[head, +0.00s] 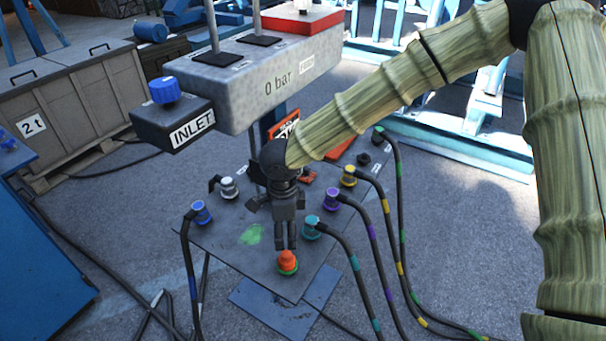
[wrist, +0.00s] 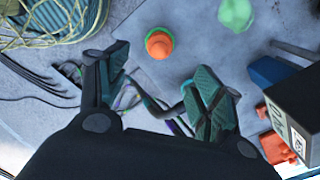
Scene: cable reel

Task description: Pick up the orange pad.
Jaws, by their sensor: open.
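My gripper (head: 286,243) points down over the grey plate and is open and empty. In the wrist view its two fingers (wrist: 160,78) are spread apart. A small orange knob-like piece (head: 288,259) sits on a green ring near the plate's front corner, just below my fingertips in the head view. In the wrist view the orange piece (wrist: 159,43) lies ahead of the gap between the fingers, apart from them. A flat orange slab (head: 341,150) lies farther back, partly hidden by my arm. I cannot tell for certain which of these is the pad.
The grey plate (head: 215,240) carries several coloured connectors, including a teal one (head: 311,229) and a purple one (head: 331,201), with black cables. The plate's front middle is fairly clear.

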